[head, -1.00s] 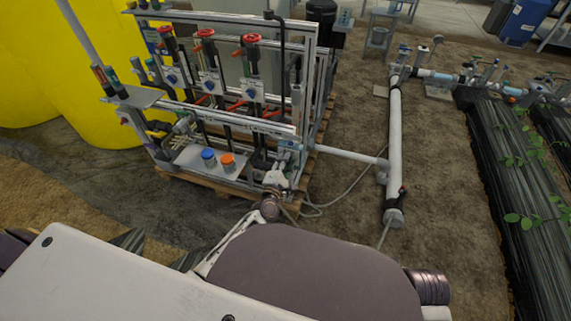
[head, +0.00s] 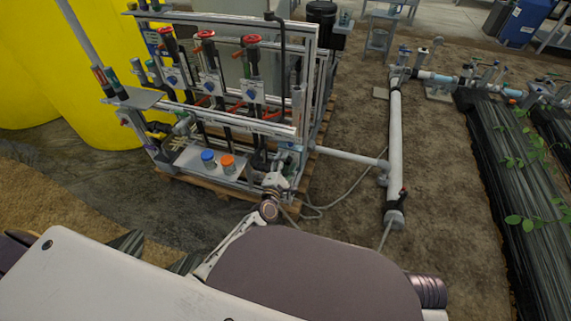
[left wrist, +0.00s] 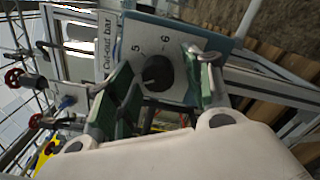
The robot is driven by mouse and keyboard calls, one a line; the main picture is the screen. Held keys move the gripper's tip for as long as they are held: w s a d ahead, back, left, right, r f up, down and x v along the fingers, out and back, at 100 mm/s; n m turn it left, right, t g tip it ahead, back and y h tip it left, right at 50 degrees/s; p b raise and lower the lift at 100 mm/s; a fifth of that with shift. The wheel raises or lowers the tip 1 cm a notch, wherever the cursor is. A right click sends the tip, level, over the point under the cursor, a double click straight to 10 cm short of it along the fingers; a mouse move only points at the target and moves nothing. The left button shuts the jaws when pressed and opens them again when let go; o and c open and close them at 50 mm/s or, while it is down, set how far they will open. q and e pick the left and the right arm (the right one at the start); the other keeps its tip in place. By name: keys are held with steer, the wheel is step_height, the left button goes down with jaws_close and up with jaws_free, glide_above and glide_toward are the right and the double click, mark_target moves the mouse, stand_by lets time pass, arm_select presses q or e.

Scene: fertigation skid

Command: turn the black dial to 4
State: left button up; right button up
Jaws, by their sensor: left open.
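The black dial (left wrist: 158,72) is a round knob on a pale panel in the left wrist view, with the numbers 5 and 6 printed above it and a label reading "Cut-out bar" to its left. The other numbers are hidden, and I cannot read the dial's setting. My left gripper (left wrist: 163,82) is open, with one green-grey finger to either side of the dial in the picture. I cannot tell whether they touch it. In the head view the left gripper (head: 275,182) is at the skid's lower right corner. My right gripper is not in view.
The skid's metal frame (head: 215,107) stands on a wooden pallet, with red-handled valves. A blue cap (head: 208,155) and an orange cap (head: 227,161) sit on its low shelf, left of my gripper. A white pipe (head: 394,150) lies to the right over bare soil.

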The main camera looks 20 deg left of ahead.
arm_select(q)
steer(key=shift+s, duration=0.15)
steer(key=s, duration=1.1)
steer(key=shift+s+a, duration=0.2)
steer(key=shift+s, duration=0.15)
stand_by(0.3)
stand_by(0.7)
